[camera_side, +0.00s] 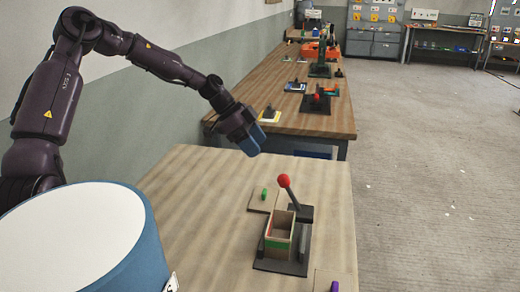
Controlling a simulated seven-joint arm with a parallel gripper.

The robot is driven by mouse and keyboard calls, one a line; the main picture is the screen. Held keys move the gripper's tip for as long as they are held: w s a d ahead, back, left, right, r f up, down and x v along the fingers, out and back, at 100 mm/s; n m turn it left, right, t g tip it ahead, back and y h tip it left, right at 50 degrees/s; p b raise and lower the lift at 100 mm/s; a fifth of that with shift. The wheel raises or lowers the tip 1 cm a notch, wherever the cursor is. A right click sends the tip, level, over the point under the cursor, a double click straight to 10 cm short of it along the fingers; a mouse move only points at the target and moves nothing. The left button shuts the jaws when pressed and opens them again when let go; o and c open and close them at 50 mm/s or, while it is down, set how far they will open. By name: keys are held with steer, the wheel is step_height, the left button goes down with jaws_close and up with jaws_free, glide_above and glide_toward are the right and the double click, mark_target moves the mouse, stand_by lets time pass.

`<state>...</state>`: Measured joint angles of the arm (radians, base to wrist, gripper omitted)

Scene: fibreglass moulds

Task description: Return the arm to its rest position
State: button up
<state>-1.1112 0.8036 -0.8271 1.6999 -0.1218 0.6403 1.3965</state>
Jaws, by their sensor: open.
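My gripper (254,140) hangs in the air over the far edge of the near wooden table (190,205), pointing down and to the right. It has blue fingers and holds nothing that I can see. My dark purple arm reaches to it from the left, with its elbow raised high. The gripper is well apart from the things on the table. The gap between its fingers is hard to see from this side.
A wooden box (279,236) on a dark base stands beside a red-knobbed lever (285,183). A green piece (264,194) and a purple piece (334,286) are nearby. A large blue-and-white cylinder (85,240) fills the front left. A second bench (300,118) stands behind.

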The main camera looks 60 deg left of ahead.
steer(key=s+d+n+g+y, duration=0.35)
steer(key=s+n, duration=0.35)
steer(key=s, duration=0.4)
steer(key=s+d+r+n+t+y, duration=0.1)
steer(key=s+d+r+t, duration=0.1)
steer(key=s+d+r, duration=0.3)
steer(key=s+d+r+n+t+y, duration=0.1)
steer(key=s+d+r, duration=0.4)
steer(key=s+r, duration=0.4)
steer(key=shift+s+d+r+t, duration=0.25)
steer(key=shift+d+r+t, duration=0.15)
steer(key=shift+r, duration=0.4)
